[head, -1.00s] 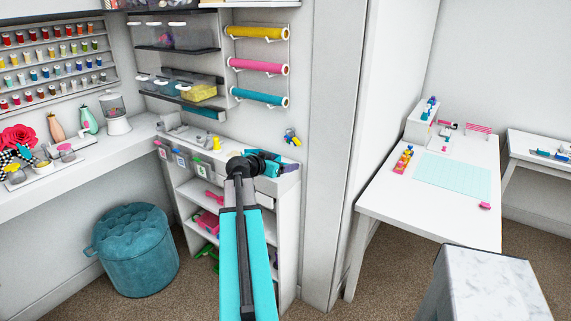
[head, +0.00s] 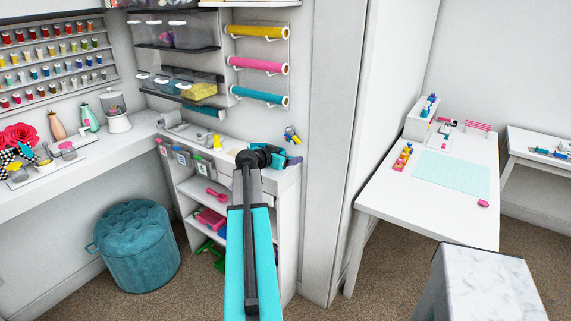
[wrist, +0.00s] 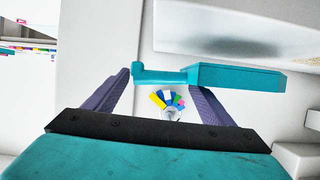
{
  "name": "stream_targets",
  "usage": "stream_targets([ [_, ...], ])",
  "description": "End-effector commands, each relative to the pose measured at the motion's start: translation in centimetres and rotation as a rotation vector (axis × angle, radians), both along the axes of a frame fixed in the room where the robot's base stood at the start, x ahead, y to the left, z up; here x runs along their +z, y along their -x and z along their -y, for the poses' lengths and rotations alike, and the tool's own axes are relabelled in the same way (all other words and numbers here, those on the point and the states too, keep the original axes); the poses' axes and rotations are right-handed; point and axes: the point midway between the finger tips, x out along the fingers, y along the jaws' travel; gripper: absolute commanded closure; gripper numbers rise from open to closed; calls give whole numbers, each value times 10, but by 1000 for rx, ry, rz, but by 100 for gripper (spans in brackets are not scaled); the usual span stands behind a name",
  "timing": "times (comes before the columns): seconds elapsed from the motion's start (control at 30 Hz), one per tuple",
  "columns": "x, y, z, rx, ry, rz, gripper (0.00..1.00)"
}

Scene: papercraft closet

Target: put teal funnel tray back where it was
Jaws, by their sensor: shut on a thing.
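The teal funnel tray (wrist: 240,77) is a long flat teal piece with a narrow stem and a short upright end on its left. It lies across the tips of my gripper (wrist: 160,82) in the wrist view. The two purple fingers are shut on its narrow part. In the head view my gripper (head: 279,160) is over the right end of the white shelf unit's top, mostly behind my wrist. A bit of the tray (head: 294,161) shows there. I cannot tell whether it touches the shelf top.
Paper rolls (head: 258,66) are higher up. A teal ottoman (head: 137,250) stands on the floor at left.

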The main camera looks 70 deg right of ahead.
Motion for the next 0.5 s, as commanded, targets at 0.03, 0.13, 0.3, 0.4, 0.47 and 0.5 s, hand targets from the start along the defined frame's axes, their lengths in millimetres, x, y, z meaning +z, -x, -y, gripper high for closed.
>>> stream_targets([
  [0.03, -2, 0, 2, 0, -2, -2, 47],
  [0.13, -13, 0, 1, 0, -2, -1, 47],
  [0.3, -27, 0, 1, 0, -1, -1, 47],
  [0.4, -32, 0, 1, 0, 0, 0, 47],
  [0.47, -34, 0, 1, 0, 0, 0, 47],
  [0.5, -34, 0, 1, 0, 1, -1, 47],
])
